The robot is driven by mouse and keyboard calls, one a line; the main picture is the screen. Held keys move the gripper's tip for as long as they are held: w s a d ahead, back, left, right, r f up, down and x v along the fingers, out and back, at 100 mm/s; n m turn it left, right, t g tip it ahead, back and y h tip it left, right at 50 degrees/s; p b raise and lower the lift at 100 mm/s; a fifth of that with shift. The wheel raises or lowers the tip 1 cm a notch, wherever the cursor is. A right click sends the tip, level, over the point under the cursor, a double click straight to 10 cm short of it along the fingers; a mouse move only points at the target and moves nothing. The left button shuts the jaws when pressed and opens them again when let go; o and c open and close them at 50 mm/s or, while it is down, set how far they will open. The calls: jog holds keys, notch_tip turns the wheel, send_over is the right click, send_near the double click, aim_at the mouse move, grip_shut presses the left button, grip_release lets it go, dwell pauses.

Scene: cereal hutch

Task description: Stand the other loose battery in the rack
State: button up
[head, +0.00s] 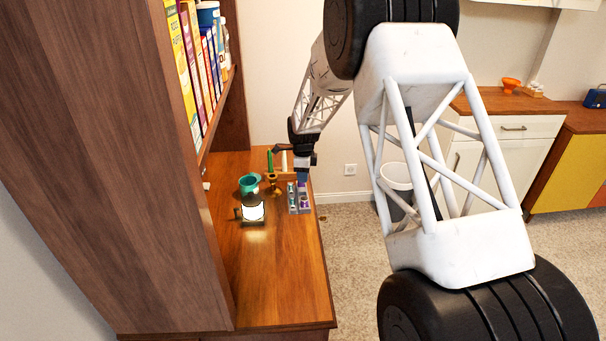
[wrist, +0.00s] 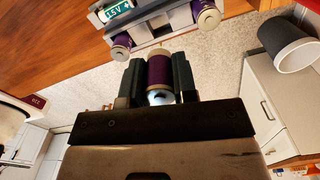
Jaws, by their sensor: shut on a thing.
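My gripper (wrist: 158,82) is shut on a purple battery (wrist: 160,72) with a cream end and a silver end, held between its two dark fingers. In the wrist view the grey battery rack (wrist: 160,27) is just beyond the held battery. Purple batteries (wrist: 120,44) (wrist: 207,14) show at its left and right, and a green-and-white 1.5V label (wrist: 118,10) shows at its left. I cannot tell how each is seated. In the head view my gripper (head: 303,174) is above the far end of the rack (head: 299,208), near the desk's right edge; the held battery is too small to make out.
A teal cup (head: 249,184), a glowing lamp (head: 252,211) and a brass candle holder (head: 275,188) stand left of the rack. The hutch side (head: 110,160) and book shelf rise at the left. The front of the desk (head: 275,285) is clear. A bin (wrist: 287,44) stands on the floor.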

aim_at(303, 189)
jog(key=shift+f, duration=2.95)
jog(key=shift+f, duration=0.6)
dwell(1.6)
dwell(0.5)
jog(key=o, duration=1.3)
jog(key=shift+r, duration=0.2)
jog(key=shift+r, duration=2.35)
